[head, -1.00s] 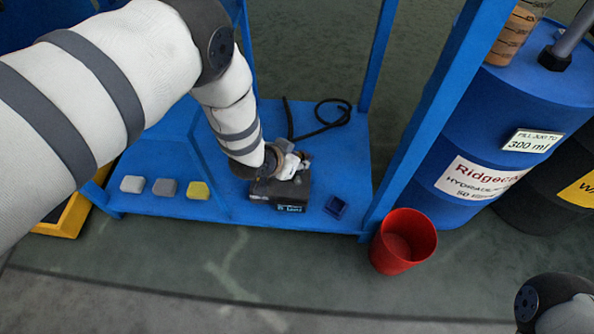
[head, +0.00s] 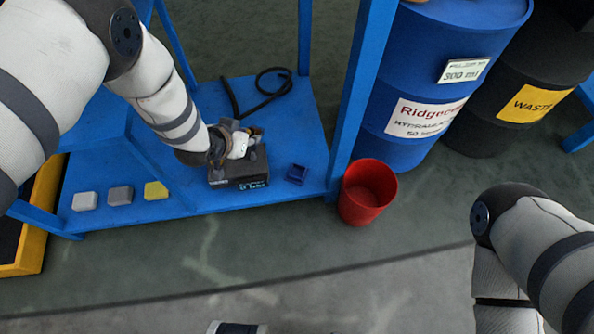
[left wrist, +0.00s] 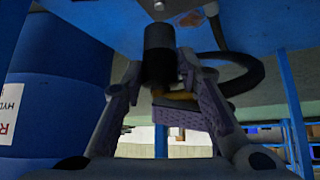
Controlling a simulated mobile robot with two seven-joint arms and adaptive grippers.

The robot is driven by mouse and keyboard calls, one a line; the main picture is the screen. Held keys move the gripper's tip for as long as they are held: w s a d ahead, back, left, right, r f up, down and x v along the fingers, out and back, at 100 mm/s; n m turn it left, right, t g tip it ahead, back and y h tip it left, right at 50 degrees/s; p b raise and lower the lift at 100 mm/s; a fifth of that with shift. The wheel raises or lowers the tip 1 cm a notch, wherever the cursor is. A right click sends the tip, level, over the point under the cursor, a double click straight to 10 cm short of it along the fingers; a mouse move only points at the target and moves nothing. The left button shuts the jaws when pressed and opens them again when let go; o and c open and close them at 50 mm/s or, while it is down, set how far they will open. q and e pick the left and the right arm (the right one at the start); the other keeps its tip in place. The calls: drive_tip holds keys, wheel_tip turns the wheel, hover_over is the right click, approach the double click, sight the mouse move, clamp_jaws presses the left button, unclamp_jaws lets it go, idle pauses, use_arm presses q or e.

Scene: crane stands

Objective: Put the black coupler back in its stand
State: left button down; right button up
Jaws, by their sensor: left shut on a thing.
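My left gripper (head: 240,148) is low over the blue shelf, at the dark box with a small display (head: 238,174). In the left wrist view its two fingers (left wrist: 165,100) are closed around a black cylinder, the black coupler (left wrist: 159,52). A brass-coloured part shows below it. In the head view the coupler is hidden or too small to make out at the gripper. A small dark blue square holder (head: 297,174), which looks like the stand, is on the shelf just right of the box. My right gripper is out of view; only the right arm shows.
A black hose (head: 262,96) curls on the blue shelf (head: 300,130) behind the gripper. White, grey and yellow blocks (head: 157,190) are at the front left. A blue post (head: 362,85), red bucket (head: 367,190) and blue drum (head: 430,80) stand to the right.

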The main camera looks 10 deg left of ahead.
use_arm(q)
drive_tip(key=d+f+m+h+b, duration=0.1)
drive_tip(key=d+f+m+b, duration=0.1)
drive_tip(key=d, duration=0.2)
drive_tip(key=d+f+m+g+h+b, duration=0.1)
drive_tip(key=d+f+m+b, duration=0.1)
drive_tip(key=d+f, duration=0.1)
drive_tip(key=d+f+m+g+h+b, duration=0.1)
drive_tip(key=d+f+b, duration=0.1)
drive_tip(key=d, duration=0.2)
drive_tip(key=shift+s+d+f+m+b, duration=0.3)
drive_tip(key=shift+d+f+m, duration=0.05)
drive_tip(key=shift+m, duration=0.05)
drive_tip(key=shift+f, duration=0.35)
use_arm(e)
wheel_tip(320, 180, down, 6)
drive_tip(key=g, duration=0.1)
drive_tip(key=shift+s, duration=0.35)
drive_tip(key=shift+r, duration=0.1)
use_arm(q)
drive_tip(key=shift+r, duration=0.15)
drive_tip(key=shift+n+t+p, duration=0.3)
drive_tip(key=shift+n+p, duration=0.3)
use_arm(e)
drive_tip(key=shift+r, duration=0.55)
use_arm(q)
drive_tip(key=shift+n+y+p, duration=0.3)
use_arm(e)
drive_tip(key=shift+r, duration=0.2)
